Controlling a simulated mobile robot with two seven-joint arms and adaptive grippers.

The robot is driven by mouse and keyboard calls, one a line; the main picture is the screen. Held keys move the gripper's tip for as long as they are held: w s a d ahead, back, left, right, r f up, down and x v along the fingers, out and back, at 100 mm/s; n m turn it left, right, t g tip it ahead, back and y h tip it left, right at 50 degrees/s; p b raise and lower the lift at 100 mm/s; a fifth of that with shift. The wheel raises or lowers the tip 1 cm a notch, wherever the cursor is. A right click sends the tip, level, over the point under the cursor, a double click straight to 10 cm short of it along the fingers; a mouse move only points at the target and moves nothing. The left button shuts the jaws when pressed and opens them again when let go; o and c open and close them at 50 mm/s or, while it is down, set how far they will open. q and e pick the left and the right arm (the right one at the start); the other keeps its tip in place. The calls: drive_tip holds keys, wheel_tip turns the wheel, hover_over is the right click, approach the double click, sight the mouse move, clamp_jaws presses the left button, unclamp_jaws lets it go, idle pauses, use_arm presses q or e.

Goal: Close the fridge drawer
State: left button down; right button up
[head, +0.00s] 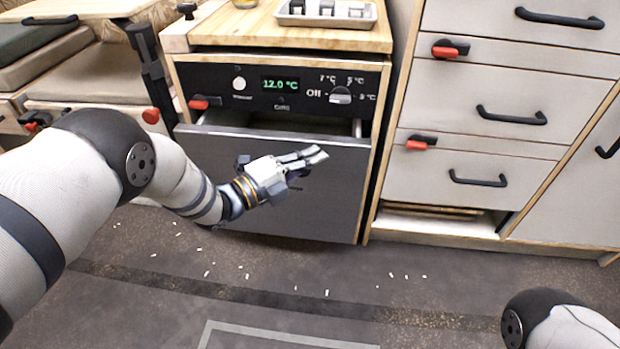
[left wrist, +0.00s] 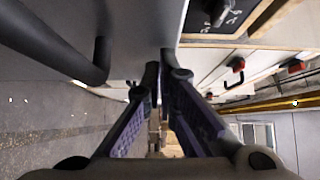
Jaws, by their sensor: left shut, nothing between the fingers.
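The fridge drawer (head: 330,178) has a dark grey front and stands partly open below a black control panel (head: 275,88) reading 12.0 °C. A gap shows above its front edge, with part of the inside visible. My left gripper (head: 318,155) is shut and empty, in front of the drawer face in the head view. I cannot tell whether it touches the face. In the left wrist view the fingers (left wrist: 160,75) come together beside the grey front (left wrist: 140,25), and a dark bar handle (left wrist: 75,60) is at the left. My right gripper is not in view.
A wooden counter with a metal tray (head: 326,14) is above the fridge. White drawers (head: 480,100) with black handles and red latches stand at the right. A cushioned bench (head: 90,75) is at the left. Small white bits lie on the open floor (head: 300,275).

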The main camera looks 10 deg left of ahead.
sight(317, 136)
use_arm(q)
drive_tip(key=w+b, duration=0.4)
drive_tip(key=w, duration=0.1)
drive_tip(key=w+b, duration=0.1)
drive_tip(key=w, duration=0.2)
drive_tip(key=shift+w+d+f+b, duration=0.15)
drive_tip(key=shift+w+f+b, duration=0.1)
drive_tip(key=shift+b, duration=0.15)
drive_tip(key=shift+w+r, duration=0.35)
drive_tip(key=shift+w, duration=0.05)
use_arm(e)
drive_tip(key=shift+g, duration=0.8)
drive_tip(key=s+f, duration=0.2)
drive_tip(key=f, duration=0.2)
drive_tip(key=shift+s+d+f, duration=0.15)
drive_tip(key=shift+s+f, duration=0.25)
